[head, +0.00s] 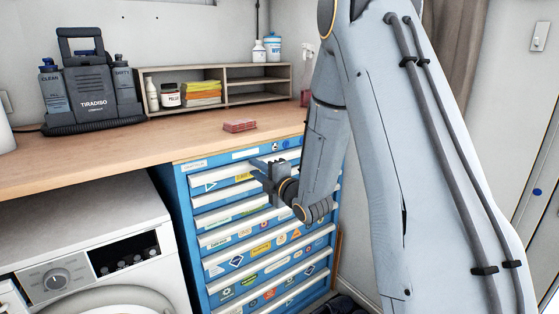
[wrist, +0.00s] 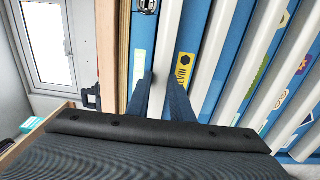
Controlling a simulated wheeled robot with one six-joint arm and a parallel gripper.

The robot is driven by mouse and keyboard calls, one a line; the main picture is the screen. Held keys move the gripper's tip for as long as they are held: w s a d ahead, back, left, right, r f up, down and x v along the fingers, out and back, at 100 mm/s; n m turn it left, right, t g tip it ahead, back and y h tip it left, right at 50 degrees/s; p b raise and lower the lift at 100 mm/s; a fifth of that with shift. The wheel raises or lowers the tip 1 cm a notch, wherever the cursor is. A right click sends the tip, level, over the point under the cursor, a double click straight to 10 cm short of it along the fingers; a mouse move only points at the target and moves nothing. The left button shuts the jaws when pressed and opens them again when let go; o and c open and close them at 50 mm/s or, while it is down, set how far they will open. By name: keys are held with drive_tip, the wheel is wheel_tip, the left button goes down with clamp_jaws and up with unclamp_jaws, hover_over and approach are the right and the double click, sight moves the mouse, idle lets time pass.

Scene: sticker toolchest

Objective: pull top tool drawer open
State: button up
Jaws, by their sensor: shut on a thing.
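The blue tool chest (head: 182,215) stands under the wooden counter, with several stacked drawers that have pale handle strips and stickers. The top tool drawer (head: 225,181) is near its upper edge and looks about flush with the drawers below. My gripper (head: 262,166) is at this drawer's front, partly hiding it. In the wrist view, the two dark fingers (wrist: 160,85) sit on either side of the pale handle strip (wrist: 170,40) and are shut on it. The finger contact itself is partly hidden by the gripper body.
A white washing machine (head: 100,245) stands left of the chest. My arm covers the area right of the chest.

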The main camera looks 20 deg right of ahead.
drive_tip(key=p+v, duration=1.5)
drive_tip(key=v, duration=1.8)
drive_tip(key=shift+s, duration=0.4)
idle(1.3)
drive_tip(key=shift+d, duration=0.1)
idle(0.4)
drive_tip(key=o, duration=1.5)
drive_tip(key=shift+r, duration=0.1)
drive_tip(key=shift+p+v, duration=1.25)
drive_tip(key=shift+v, duration=1.7)
